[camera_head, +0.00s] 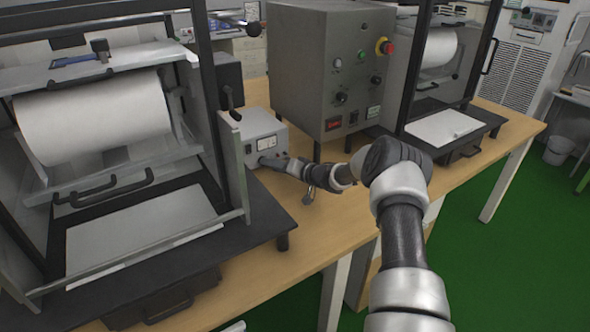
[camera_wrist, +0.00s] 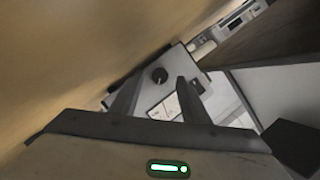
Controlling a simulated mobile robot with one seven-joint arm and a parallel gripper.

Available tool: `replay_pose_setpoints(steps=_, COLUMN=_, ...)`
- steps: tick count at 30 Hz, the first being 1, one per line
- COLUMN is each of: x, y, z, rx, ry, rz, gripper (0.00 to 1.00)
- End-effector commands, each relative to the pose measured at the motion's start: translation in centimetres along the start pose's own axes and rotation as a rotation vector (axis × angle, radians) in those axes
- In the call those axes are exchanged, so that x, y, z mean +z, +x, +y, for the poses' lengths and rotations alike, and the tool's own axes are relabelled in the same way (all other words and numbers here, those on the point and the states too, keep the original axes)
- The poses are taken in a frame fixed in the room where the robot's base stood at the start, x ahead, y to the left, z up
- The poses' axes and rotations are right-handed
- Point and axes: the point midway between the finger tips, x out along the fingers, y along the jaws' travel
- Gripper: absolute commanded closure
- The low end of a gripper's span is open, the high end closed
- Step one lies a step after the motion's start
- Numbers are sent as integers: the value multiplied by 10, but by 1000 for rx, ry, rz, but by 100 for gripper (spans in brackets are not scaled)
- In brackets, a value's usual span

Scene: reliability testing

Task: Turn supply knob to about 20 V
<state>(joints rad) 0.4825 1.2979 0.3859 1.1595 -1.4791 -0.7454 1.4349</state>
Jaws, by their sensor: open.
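The supply is a small light-grey box (camera_head: 262,128) on the wooden bench, with pale meter windows on its front. In the wrist view its front panel (camera_wrist: 143,88) is tilted, with a dark round knob (camera_wrist: 160,75) and a white meter window (camera_wrist: 166,107). My gripper (camera_head: 267,161) is at the lower front of the supply and hides the knob in the head view. In the wrist view my gripper (camera_wrist: 157,82) is open, with the knob in the gap between its fingertips. I cannot tell whether they touch it. The knob's pointer and the meter reading are too small to read.
A framed paper-roll machine (camera_head: 95,115) stands close on the left. A tall grey control box (camera_head: 318,65) with a red emergency button (camera_head: 388,48) stands to the right. Another roll machine (camera_head: 440,125) is farther right. The bench top (camera_head: 275,255) in front is clear.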

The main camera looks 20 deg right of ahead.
Motion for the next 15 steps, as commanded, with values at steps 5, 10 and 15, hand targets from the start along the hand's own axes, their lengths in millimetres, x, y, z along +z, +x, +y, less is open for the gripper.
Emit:
replay_pose_setpoints(steps=5, x=-4, y=-45, z=-2, rx=3, ry=1, rz=2, gripper=58)
replay_pose_setpoints(steps=10, x=-3, y=-87, z=-1, rx=2, ry=1, rz=2, gripper=58)
replay_pose_setpoints(steps=15, x=-2, y=-122, z=-1, rx=1, ry=1, rz=2, gripper=58)
